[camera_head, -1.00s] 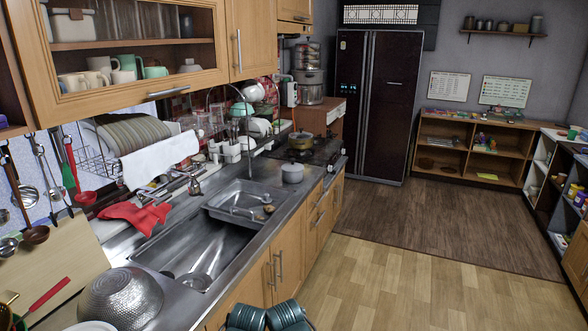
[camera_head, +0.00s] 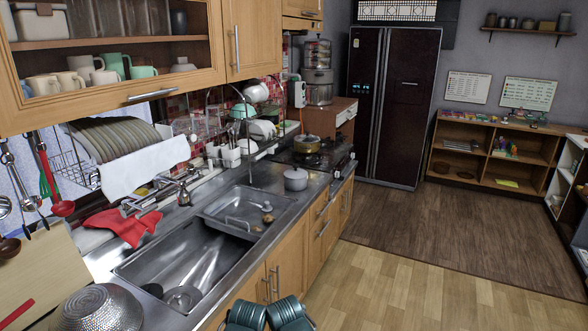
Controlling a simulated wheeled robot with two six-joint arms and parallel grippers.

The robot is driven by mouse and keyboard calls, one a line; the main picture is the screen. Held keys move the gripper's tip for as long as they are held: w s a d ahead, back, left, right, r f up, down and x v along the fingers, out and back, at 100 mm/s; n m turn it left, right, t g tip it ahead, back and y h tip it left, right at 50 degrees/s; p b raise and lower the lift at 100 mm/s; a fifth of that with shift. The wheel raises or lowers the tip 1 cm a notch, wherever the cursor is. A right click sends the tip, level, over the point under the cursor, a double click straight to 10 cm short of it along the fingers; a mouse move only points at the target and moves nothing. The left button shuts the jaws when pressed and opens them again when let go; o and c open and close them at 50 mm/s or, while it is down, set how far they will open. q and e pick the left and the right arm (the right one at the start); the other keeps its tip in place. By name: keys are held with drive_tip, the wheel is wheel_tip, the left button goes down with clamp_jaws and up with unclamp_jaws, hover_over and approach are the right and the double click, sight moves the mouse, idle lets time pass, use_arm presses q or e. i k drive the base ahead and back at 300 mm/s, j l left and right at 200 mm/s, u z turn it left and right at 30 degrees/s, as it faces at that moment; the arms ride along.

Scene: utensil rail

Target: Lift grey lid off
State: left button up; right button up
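A small grey pot (camera_head: 296,183) stands on the steel counter to the right of the sink. Its grey lid (camera_head: 296,172) with a small knob appears seated on top. Another pot (camera_head: 306,144), brownish with a lid, stands on the stove farther back. Two teal cylindrical parts of my own body show at the bottom edge. Neither of my grippers can be seen.
The sink (camera_head: 190,262) and a tray with small items (camera_head: 246,211) lie left of the grey pot. A dish rack, red cloth (camera_head: 122,224) and hammered metal bowl (camera_head: 98,308) are at the left. The floor (camera_head: 400,285) on the right is clear.

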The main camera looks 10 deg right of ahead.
sight(295, 174)
drive_tip(key=i+l+u, duration=0.1)
drive_tip(key=i+l, duration=0.25)
drive_tip(key=i+l+u, duration=0.1)
drive_tip(key=i+l, duration=0.2)
drive_tip(key=l, duration=0.15)
drive_tip(key=i+l+u, duration=0.1)
drive_tip(key=i+l, duration=0.2)
drive_tip(key=l, duration=0.15)
drive_tip(key=i+l, duration=0.3)
drive_tip(key=l, duration=0.15)
drive_tip(key=i+l+u, duration=0.15)
drive_tip(key=l, duration=0.3)
drive_tip(key=i+l+u, duration=0.1)
drive_tip(key=i+l, duration=0.3)
drive_tip(key=i+l+u, duration=0.1)
drive_tip(key=l, duration=0.5)
drive_tip(key=i+l+u, duration=0.1)
drive_tip(key=i+l, duration=0.25)
drive_tip(key=l, duration=0.2)
